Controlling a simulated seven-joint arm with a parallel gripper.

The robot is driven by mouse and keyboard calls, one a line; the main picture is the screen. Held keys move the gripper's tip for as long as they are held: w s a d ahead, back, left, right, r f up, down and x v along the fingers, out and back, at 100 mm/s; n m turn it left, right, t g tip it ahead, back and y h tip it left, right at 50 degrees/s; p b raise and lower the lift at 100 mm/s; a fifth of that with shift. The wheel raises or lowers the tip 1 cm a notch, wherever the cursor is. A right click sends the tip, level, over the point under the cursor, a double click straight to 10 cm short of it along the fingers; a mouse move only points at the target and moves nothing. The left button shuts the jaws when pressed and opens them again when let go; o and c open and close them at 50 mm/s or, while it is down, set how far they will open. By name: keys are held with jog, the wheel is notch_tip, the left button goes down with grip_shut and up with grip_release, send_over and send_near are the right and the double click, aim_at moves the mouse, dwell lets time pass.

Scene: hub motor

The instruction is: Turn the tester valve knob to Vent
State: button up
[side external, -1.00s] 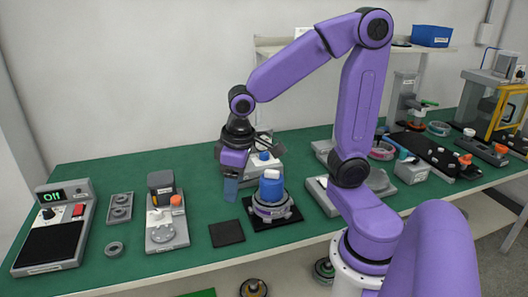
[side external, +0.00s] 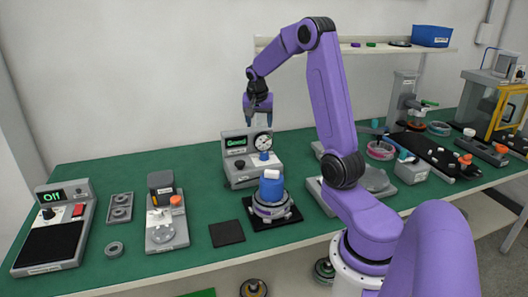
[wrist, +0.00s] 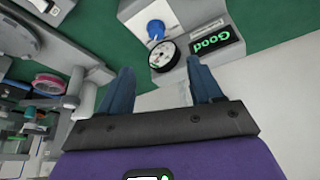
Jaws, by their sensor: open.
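The tester (side external: 237,180) is a grey box with a green "Good" display (side external: 236,142), a round dial gauge (side external: 263,142) and a blue knob (side external: 264,156). In the wrist view the blue knob (wrist: 156,28) sits on the tester's light face beside the gauge (wrist: 164,56) and the display (wrist: 217,42). The knob's marked position is too small to read. My gripper (side external: 258,121) is open and empty, above the tester and apart from it. In the wrist view its blue fingers (wrist: 160,66) are spread, with the gauge between and beyond the tips.
A hub motor with a blue, white-topped part (side external: 271,187) stands on a black pad in front of the tester. A dark square pad (side external: 227,233) and a small grey device (side external: 167,232) lie to the left. More fixtures crowd the right. Space above the tester is open.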

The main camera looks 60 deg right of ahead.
aim_at(264, 153)
jog(key=x, duration=1.2)
jog(key=d+x, duration=0.1)
jog(key=x, duration=0.5)
jog(key=shift+s+r, duration=0.2)
jog(key=shift+s, duration=0.05)
jog(key=c, duration=1.1)
jog(key=shift+o, duration=0.2)
jog(key=shift+n, duration=0.3)
jog(key=shift+s+n+t+y, duration=0.15)
jog(key=shift+n+t+y, duration=0.4)
jog(key=shift+n, duration=1.05)
jog(key=shift+d+n+t+y, duration=0.1)
jog(key=shift+n+t+y, duration=0.25)
jog(key=shift+n, duration=0.8)
jog(key=shift+n+t+y, duration=0.2)
jog(key=shift+n+t, duration=0.1)
jog(key=shift+n, duration=1.15)
